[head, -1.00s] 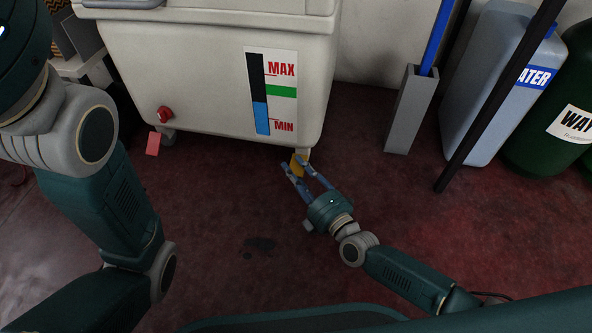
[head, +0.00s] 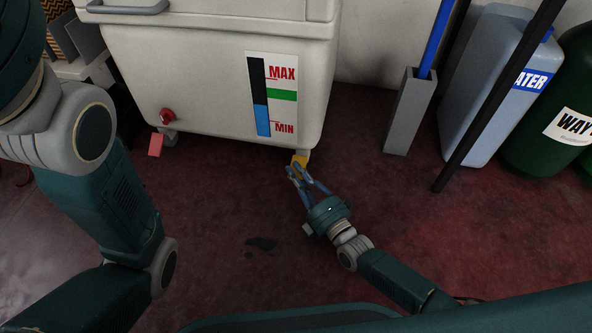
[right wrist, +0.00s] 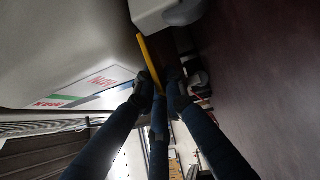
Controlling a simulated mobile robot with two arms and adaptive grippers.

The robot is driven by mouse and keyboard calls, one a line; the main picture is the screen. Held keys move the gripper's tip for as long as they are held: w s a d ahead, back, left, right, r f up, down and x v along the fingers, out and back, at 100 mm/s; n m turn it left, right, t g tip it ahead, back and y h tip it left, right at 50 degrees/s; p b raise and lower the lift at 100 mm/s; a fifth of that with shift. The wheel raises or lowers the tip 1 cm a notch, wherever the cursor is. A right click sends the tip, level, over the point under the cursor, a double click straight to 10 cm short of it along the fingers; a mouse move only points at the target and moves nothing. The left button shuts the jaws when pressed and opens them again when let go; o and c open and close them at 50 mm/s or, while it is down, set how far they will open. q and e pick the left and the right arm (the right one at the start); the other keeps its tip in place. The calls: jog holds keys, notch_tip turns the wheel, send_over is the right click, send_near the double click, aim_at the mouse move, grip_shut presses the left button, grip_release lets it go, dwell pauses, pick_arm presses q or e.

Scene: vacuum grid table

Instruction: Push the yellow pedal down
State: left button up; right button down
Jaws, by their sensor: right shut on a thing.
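The yellow pedal (head: 300,160) sits low under the front right corner of the white tank (head: 205,75), near the red floor. My right gripper (head: 297,171) is at the pedal's near end, its fingers drawn close together. In the right wrist view the pedal (right wrist: 149,60) is a thin yellow strip, and its lower end runs in between the fingertips (right wrist: 158,93). The gripper is shut on the pedal; the exact contact is small and dark. My left arm stands at the left of the head view, with its gripper out of sight.
At the right stand a grey holder (head: 409,112) with a blue handle, a water canister (head: 488,95), a dark pole (head: 480,115) and green containers (head: 545,120).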

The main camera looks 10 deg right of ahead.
jog(key=shift+w+d, duration=0.1)
jog(key=shift+d, duration=0.1)
jog(key=c, duration=1.8)
grip_release()
jog(key=shift+c, duration=0.2)
jog(key=shift+o, duration=0.2)
jog(key=shift+a, duration=0.1)
jog(key=shift+s, duration=0.2)
jog(key=shift+s+f, duration=0.15)
jog(key=shift+s, duration=0.2)
jog(key=v, duration=1.1)
jog(key=shift+d, duration=0.3)
